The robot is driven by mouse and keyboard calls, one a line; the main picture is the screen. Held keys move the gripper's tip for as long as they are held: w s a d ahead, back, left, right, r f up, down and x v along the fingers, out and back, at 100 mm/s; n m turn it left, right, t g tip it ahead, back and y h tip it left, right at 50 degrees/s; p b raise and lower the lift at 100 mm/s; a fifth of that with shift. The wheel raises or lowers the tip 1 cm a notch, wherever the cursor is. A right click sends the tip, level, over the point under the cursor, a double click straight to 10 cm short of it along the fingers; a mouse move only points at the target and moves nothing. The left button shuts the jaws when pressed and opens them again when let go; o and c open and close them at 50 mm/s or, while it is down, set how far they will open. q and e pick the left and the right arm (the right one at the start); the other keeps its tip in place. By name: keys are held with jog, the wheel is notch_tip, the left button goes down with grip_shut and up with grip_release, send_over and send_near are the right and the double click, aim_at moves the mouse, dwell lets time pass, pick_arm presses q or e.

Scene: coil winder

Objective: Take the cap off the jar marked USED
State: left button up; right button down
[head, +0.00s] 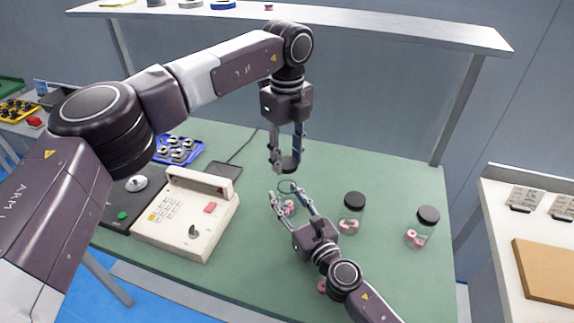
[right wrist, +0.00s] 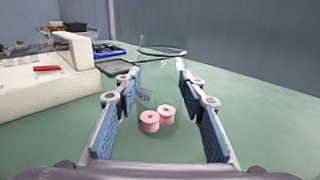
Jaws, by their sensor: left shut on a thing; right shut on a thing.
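A clear glass jar (head: 289,207) with pink bobbins in it stands on the green table, its round rim open at the top. My right gripper (head: 292,198) is shut around this jar. In the right wrist view its pads flank the pink bobbins (right wrist: 156,118), and the open rim (right wrist: 162,51) shows beyond. My left gripper (head: 288,158) points down above the jar and is shut on a black cap (head: 290,164), which is apart from the rim.
Two jars with black caps (head: 354,199) (head: 428,214) stand to the right. A beige keypad machine (head: 185,215) and a blue tray (head: 178,149) are at the left. A shelf (head: 380,22) spans the back.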

jog(key=c, duration=1.2)
grip_release()
jog(key=shift+o, duration=0.2)
